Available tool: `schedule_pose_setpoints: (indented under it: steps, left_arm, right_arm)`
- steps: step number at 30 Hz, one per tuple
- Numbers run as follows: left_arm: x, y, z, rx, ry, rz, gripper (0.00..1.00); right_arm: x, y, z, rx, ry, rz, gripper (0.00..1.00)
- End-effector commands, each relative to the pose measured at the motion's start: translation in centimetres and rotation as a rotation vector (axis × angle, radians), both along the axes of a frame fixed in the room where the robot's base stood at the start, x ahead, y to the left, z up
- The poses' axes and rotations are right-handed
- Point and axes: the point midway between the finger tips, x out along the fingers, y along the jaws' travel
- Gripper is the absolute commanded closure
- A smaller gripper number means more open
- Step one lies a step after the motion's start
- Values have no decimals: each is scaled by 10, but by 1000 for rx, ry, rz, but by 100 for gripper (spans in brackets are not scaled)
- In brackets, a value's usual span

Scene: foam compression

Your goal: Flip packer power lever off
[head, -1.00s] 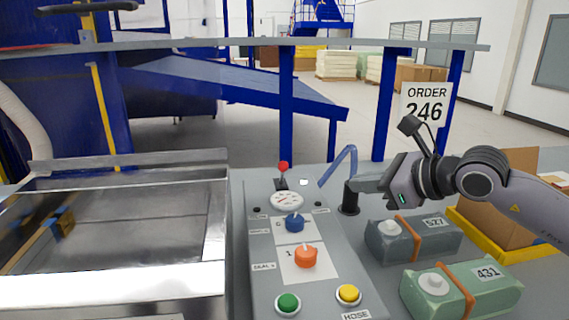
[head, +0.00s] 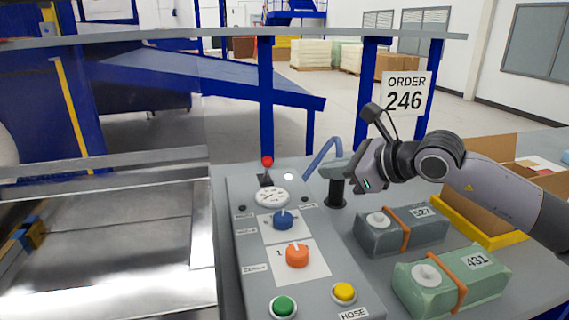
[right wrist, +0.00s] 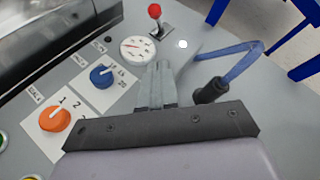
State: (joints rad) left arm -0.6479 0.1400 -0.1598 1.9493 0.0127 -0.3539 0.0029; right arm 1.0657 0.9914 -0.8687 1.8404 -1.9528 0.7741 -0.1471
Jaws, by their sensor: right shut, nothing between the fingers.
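The power lever (head: 267,162), with a red ball knob on a short stem, stands at the far end of the grey control panel (head: 246,262). It also shows at the top of the right wrist view (right wrist: 155,12), rising from a slotted base. My right gripper (head: 326,171) is shut and empty, to the right of the lever and apart from it, over the panel's far right side. In the right wrist view its closed fingers (right wrist: 160,68) point towards the gauge and lever. My left gripper is not in view.
A gauge (head: 271,197), blue knob (head: 283,220), orange knob (head: 297,256), and green (head: 283,307) and yellow (head: 344,292) buttons sit on the panel. A black post with a blue hose (head: 322,158) stands by my gripper. Strapped packs (head: 405,232) lie to the right.

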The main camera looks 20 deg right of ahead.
Motion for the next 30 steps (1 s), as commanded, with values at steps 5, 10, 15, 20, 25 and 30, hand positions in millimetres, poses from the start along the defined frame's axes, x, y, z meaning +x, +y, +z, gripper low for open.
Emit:
schedule_pose_setpoints:
  steps: [5,10,15,20,25,30]
  left_arm:
    - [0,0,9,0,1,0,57]
    - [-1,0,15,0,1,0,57]
    - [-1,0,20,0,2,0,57]
    - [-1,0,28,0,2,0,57]
    - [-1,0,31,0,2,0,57]
    - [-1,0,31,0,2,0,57]
  right_arm:
    - [24,18,-11,2,3,3,100]
    - [47,34,-25,1,3,3,100]
    - [67,46,-35,0,0,2,100]
    - [81,62,-26,0,0,2,100]
    - [88,70,-24,0,0,2,100]
    - [90,71,-24,-1,0,1,100]
